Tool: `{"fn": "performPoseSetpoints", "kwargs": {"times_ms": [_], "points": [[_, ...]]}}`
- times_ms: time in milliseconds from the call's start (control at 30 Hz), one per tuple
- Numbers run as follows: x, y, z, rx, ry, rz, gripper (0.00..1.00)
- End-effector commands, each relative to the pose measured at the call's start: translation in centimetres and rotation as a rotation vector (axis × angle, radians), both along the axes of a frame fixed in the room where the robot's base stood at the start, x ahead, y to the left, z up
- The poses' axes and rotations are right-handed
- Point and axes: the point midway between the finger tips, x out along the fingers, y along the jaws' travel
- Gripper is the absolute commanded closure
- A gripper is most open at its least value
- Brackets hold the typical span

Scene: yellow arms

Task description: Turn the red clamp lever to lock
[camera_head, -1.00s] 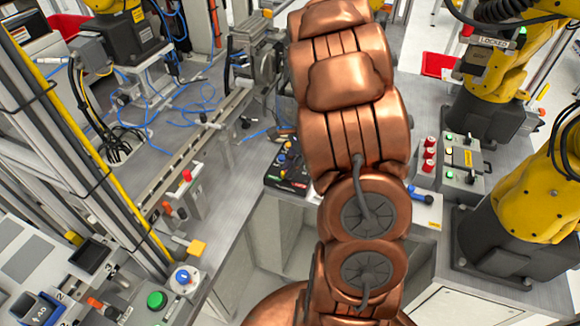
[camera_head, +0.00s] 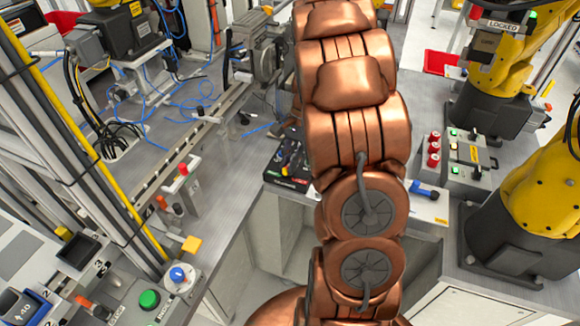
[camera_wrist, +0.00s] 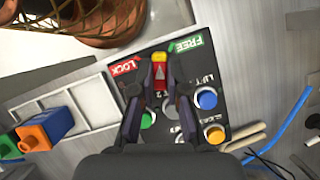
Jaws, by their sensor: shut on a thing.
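The red clamp lever (camera_wrist: 160,73), with a yellow part, shows in the wrist view between the fingertips of my gripper (camera_wrist: 160,82), which is shut on it. The lever lies on a black control panel (camera_wrist: 221,96), between a red LOCK label (camera_wrist: 125,68) on the left and a green FREE label (camera_wrist: 186,46) on the right. Its tip is between the two labels, at neither one. The lever's base is hidden by the fingers. In the head view the black panel (camera_head: 284,181) is partly covered by my arm, and my gripper is hidden.
Blue (camera_wrist: 207,98) and yellow (camera_wrist: 215,134) buttons sit on the panel right of my fingers. A blue connector (camera_wrist: 57,122) and an orange one (camera_wrist: 33,137) lie left. A copper-coloured basket-like thing (camera_wrist: 80,20) is at upper left. Yellow robot arms (camera_head: 540,200) stand on the right.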

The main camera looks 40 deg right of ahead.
Motion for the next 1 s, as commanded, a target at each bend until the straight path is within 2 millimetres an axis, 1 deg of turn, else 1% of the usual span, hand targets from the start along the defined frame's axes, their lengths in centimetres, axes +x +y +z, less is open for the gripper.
{"fn": "performPoseSetpoints", "kwargs": {"times_ms": [33, 133, 700, 1000], "points": [[0.17, 0.04, -0.48, 0.000, -0.002, 0.049, 1.00], [0.20, 0.02, -0.53, -0.003, -0.002, 0.144, 1.00], [0.36, 0.22, -0.34, -0.001, -0.001, 0.683, 1.00], [0.36, 0.33, -0.23, -0.002, 0.000, 0.922, 1.00]]}}
